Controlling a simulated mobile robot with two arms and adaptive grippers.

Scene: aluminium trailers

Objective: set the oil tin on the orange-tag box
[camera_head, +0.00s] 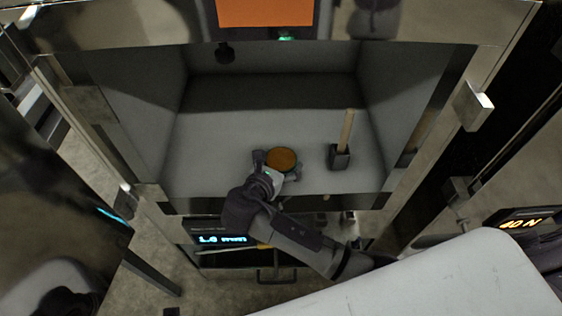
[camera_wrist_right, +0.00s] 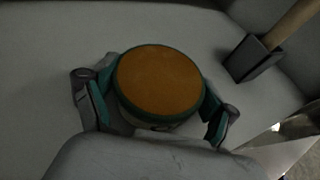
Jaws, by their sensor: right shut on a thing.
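The oil tin, a round tin with an orange-brown top (camera_head: 281,159), is inside the open grey compartment of the orange-tag box (camera_head: 215,130), close to its front edge. The orange tag (camera_head: 265,12) is on the frame above the opening. My right gripper (camera_head: 277,166) reaches in over the front edge and is shut on the tin. In the right wrist view the tin (camera_wrist_right: 160,82) sits upright between the two fingers (camera_wrist_right: 158,100). Its lower side is hidden, so I cannot tell whether it touches the floor. My left gripper is not in view.
A hammer-like tool with a wooden handle (camera_head: 347,130) and dark head stands upright on the compartment floor, right of the tin. The floor to the left and behind is clear. Metal posts frame the opening. A lit display (camera_head: 222,239) is below the front edge.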

